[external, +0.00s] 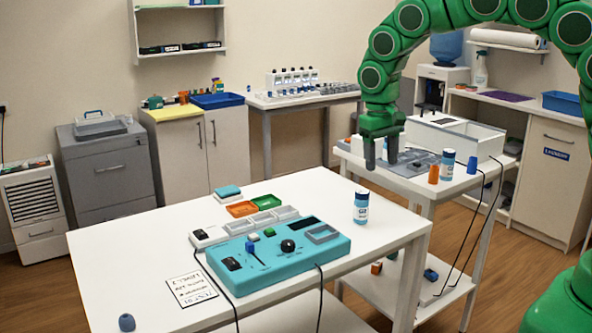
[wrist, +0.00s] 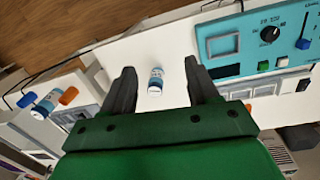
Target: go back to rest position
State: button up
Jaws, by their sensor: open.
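My green arm reaches in from the right side of the external view. My gripper (external: 381,160) points down in the air near the gap between the front table and the side table, above table height. Its dark fingers are apart with nothing held. In the wrist view my gripper (wrist: 160,72) shows both fingers spread. A white and blue bottle (external: 361,207) stands upright on the front table, below the gripper. It also shows in the wrist view (wrist: 155,84), between the fingers in the picture but apart from them.
A teal control box (external: 262,277) with cables sits on the white front table (external: 110,260). Orange (external: 241,209) and green (external: 266,202) trays lie behind it. The side table holds another bottle (external: 447,165), an orange item (external: 433,174) and an open grey-white box (external: 455,135).

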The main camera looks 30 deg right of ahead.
jog(key=s+d+r+g, duration=0.1)
jog(key=s+d+r, duration=0.3)
jog(key=s+d, duration=1.25)
jog(key=s, duration=0.8)
jog(key=s+d+n, duration=0.1)
jog(key=s+d, duration=0.2)
jog(key=s, duration=0.8)
jog(key=shift+s+f+y, duration=0.25)
jog(key=shift+y, duration=0.15)
